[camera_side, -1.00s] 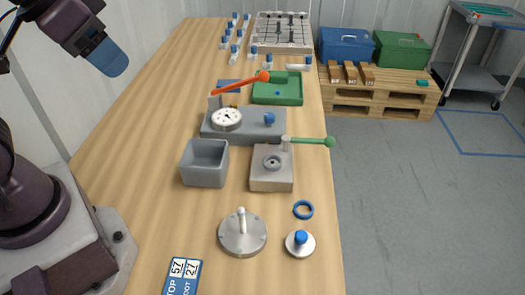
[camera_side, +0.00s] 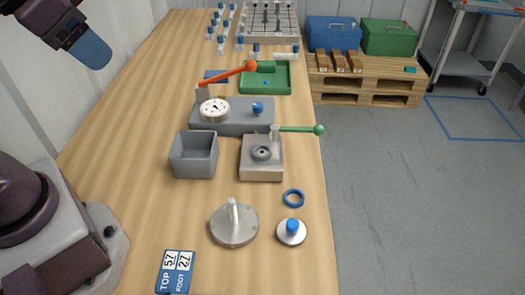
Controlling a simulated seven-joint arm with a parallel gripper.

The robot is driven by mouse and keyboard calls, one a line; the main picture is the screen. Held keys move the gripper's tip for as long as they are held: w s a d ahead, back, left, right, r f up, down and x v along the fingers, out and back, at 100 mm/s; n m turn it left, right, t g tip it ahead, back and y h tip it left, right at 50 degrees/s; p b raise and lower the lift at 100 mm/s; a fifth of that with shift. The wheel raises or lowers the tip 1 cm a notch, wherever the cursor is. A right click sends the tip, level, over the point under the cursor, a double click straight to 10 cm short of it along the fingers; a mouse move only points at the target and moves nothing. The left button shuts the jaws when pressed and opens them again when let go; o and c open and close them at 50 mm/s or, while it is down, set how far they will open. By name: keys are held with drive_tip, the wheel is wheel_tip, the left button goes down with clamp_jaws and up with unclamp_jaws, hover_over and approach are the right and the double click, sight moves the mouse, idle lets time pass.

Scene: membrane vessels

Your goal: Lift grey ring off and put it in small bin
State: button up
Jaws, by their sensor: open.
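A grey ring (camera_side: 262,153) sits on top of a light metal block (camera_side: 262,173), beside a green-handled lever (camera_side: 299,129). The small bin (camera_side: 194,170) is a grey open-topped box just left of that block, and it looks empty. My gripper (camera_side: 92,52) is at the upper left, high and well away from both, with its blue end pointing down to the right. It holds nothing that I can see. The gap between its fingers does not show clearly from this side.
A blue ring (camera_side: 293,198), a blue-knobbed disc (camera_side: 292,233), a round plate with a white handle (camera_side: 234,226) and a blue number card (camera_side: 176,272) lie in front. Behind stands a gauge fixture (camera_side: 232,115) with a raised orange lever (camera_side: 228,76). Bare wood lies left of the bin.

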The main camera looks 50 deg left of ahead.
drive_tip(key=o, duration=0.5)
drive_tip(key=shift+c, duration=0.2)
